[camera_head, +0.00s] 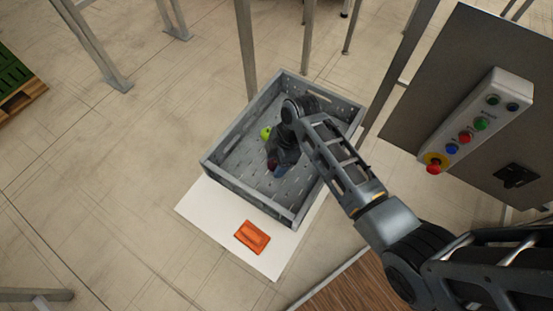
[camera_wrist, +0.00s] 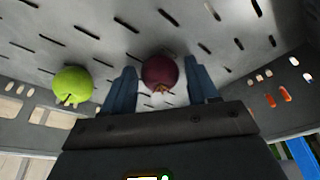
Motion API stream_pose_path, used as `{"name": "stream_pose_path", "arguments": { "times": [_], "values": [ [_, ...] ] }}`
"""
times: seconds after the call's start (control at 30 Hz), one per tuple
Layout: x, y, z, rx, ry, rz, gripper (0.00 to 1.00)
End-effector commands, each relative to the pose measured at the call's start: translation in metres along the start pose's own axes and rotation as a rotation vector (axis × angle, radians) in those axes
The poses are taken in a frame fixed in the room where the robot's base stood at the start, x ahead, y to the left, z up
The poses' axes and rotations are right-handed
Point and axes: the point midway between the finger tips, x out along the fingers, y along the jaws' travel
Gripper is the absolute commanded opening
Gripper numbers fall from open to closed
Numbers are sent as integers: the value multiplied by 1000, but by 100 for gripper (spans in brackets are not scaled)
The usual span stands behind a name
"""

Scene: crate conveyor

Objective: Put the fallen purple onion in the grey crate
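The purple onion (camera_wrist: 162,72) is inside the grey crate, against its slotted floor, in the wrist view. In the head view only a small dark red part of it (camera_head: 272,163) shows beside my gripper. The grey crate (camera_head: 236,186) stands on a white sheet on the floor. My gripper (camera_head: 279,172) reaches down into the crate. In the wrist view its two blue fingers (camera_wrist: 161,86) are apart, one on each side of the onion, with a narrow gap on both sides. The gripper is open.
A green apple-like fruit (camera_wrist: 72,85) lies in the crate left of the fingers; it also shows in the head view (camera_head: 265,133). An orange object (camera_head: 252,236) lies on the white sheet (camera_head: 215,211) outside the crate. A control panel (camera_head: 481,124) and metal legs stand nearby.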

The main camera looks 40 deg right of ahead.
Motion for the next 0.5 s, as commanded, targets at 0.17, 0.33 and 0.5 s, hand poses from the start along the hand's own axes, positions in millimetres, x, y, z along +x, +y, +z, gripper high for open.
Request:
{"name": "stream_pose_path", "arguments": {
  "times": [0.17,0.33,0.5],
  "values": [
    [0,0,0,0,0,0,69],
    [-2,0,0,0,0,0,69],
    [-16,1,-1,0,1,2,69]
  ]
}}
